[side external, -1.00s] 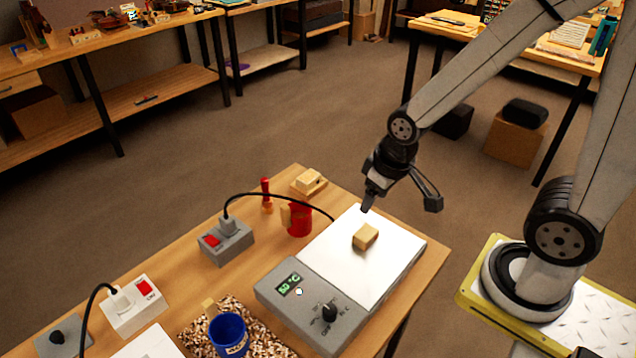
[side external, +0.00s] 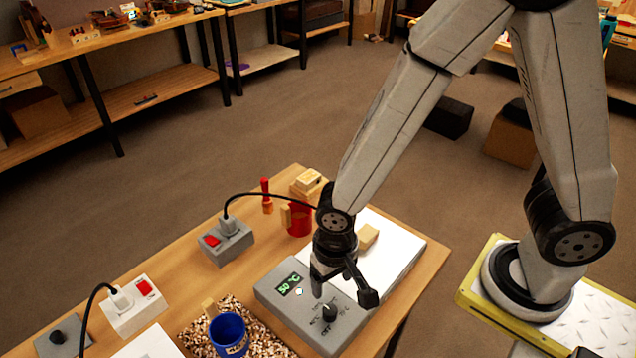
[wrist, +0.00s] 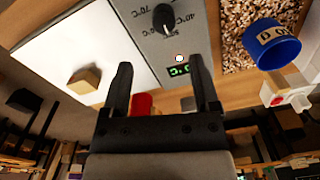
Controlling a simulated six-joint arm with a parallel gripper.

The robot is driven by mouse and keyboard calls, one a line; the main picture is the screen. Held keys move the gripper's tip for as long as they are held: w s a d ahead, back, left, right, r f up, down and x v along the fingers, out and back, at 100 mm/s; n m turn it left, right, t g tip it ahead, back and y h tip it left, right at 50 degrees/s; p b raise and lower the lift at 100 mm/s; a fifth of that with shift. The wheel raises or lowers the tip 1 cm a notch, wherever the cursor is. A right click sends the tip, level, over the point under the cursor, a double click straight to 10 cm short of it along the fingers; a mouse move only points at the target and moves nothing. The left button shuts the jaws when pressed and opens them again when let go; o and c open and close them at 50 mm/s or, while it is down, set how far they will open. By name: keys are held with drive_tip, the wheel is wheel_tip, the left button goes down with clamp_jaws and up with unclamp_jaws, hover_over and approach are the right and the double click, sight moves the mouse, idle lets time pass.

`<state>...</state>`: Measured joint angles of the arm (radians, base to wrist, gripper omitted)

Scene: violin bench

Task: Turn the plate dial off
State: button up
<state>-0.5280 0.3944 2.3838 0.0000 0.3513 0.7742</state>
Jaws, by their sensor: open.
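The plate dial (side external: 329,312) is a black knob on the grey control panel of the hot plate (side external: 272,300). It also shows at the top of the wrist view (wrist: 164,17), with temperature marks around it. A green display (side external: 289,284) on the panel reads 50 °C. A wooden block (side external: 368,236) sits on the white plate top and shows in the wrist view (wrist: 84,80). My gripper (side external: 342,293) is open and empty above the panel, close to the dial. In the wrist view the dial lies beyond the fingertips (wrist: 160,66), not between them.
A blue cup (side external: 229,335) stands on wood chips left of the panel. A grey switch box (side external: 226,243) with a plug and black cable is behind. A red container (side external: 299,219) and a red-handled tool (side external: 266,195) stand near the back.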

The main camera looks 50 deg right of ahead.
sight(330, 309)
drive_tip(key=shift+s+a+f, duration=0.2)
drive_tip(key=shift+a+f, duration=0.1)
drive_tip(key=shift+a, duration=0.1)
drive_tip(key=shift+f, duration=3.85)
clamp_jaws()
